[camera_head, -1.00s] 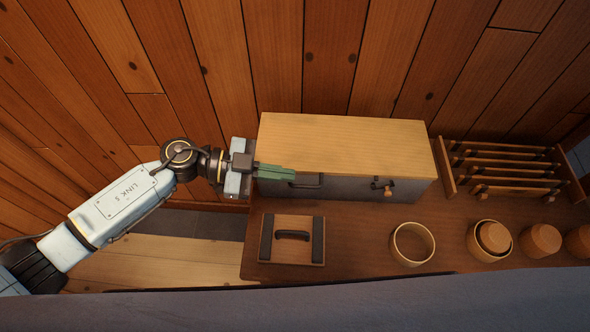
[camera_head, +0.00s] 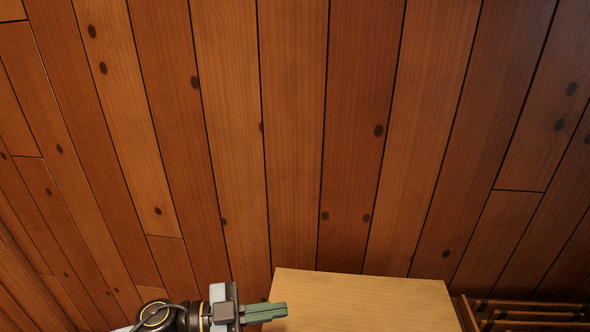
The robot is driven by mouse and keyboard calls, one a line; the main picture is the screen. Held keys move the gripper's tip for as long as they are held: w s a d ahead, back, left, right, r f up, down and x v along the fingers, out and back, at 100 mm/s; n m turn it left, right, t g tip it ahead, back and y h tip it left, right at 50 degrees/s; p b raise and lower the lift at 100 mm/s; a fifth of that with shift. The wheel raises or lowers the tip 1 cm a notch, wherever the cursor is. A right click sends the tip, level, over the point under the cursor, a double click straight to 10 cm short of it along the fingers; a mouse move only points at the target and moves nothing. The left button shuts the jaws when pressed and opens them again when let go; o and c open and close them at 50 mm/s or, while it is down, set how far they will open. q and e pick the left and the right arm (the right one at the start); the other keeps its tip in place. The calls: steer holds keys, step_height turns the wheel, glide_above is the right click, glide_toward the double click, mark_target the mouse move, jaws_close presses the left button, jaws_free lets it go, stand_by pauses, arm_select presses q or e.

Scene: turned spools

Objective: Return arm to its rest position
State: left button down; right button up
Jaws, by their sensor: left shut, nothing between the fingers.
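My left gripper (camera_head: 264,312) shows at the bottom of the head view, left of the middle. Its green fingers are shut with nothing between them and point to the right. The fingertips lie at the left edge of the box's pale wooden top (camera_head: 365,302) in the picture; I cannot tell whether they touch it. Only part of my left wrist shows, and the rest of the arm is below the frame. My right gripper is not in view.
A wall of wooden planks (camera_head: 290,140) fills most of the view. Part of a slatted wooden rack (camera_head: 525,314) shows at the bottom right, beside the box. The table surface is out of the frame.

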arm_select(q)
steer(key=w+a+r+n+t+y, duration=0.4)
steer(key=n+t+y, duration=0.3)
steer(key=n+t, duration=0.45)
steer(key=s+a+f+n+y, duration=0.2)
steer(key=a+f+n+y, duration=0.3)
steer(key=a+y, duration=0.25)
steer(key=s+a+f+g+y, duration=0.1)
steer(key=s+a+f+g, duration=0.2)
steer(key=s, duration=0.4)
steer(key=s+a+f+g+y, duration=0.1)
steer(key=s+f+g, duration=0.2)
steer(key=s+g, duration=0.3)
steer(key=s+a+f+g+y, duration=0.1)
steer(key=s+a+f+g, duration=0.15)
steer(key=s, duration=0.55)
step_height(320, 180, down, 25)
steer(key=s+g, duration=0.2)
steer(key=s+a+f, duration=0.2)
steer(key=s+f, duration=1.3)
steer(key=s, duration=0.1)
steer(key=shift+a+f+g, duration=0.15)
steer(key=shift+a+g, duration=0.05)
steer(key=shift+g, duration=0.2)
steer(key=shift+s, duration=0.1)
